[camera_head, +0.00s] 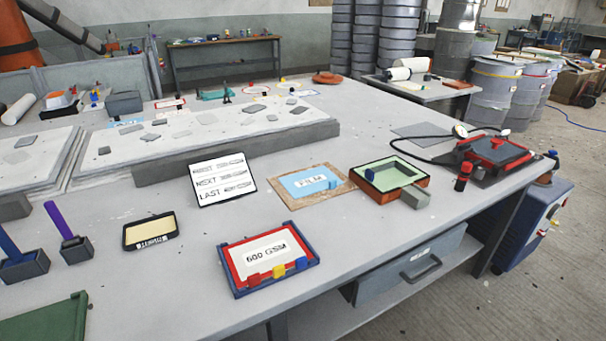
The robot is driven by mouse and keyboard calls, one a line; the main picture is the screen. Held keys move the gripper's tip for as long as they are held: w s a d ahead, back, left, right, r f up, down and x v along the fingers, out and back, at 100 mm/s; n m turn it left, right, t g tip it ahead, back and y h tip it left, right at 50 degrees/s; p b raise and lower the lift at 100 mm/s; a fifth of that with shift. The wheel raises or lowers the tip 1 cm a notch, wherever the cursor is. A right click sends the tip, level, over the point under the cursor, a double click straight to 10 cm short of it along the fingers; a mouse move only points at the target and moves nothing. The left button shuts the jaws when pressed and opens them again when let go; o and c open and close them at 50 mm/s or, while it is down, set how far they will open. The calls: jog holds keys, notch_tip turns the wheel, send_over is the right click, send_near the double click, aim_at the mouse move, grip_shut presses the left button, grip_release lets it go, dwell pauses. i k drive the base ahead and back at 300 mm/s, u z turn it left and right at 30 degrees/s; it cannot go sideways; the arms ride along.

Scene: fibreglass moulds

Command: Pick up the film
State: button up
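The film (311,182) is a light blue sheet lettered "FILM". It lies flat on a tan board (342,188) near the middle of the grey table, between a white sign and a green-lined tray. Nothing covers it. My gripper does not show in the head camera view.
A sign reading FIRST, NEXT, LAST (221,179) stands left of the film. The orange-and-green tray (389,181) is to its right. A blue-and-red "600 GSM" tray (268,258) lies in front. A raised mould slab (205,133) is behind. Bare table (385,231) shows in front.

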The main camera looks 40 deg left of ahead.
aim_at(304, 183)
jog(key=u, duration=0.55)
jog(key=i, duration=1.1)
jog(key=u, duration=0.7)
jog(key=k, duration=0.9)
jog(key=u, duration=0.2)
jog(key=i, duration=0.9)
jog(key=z, duration=0.1)
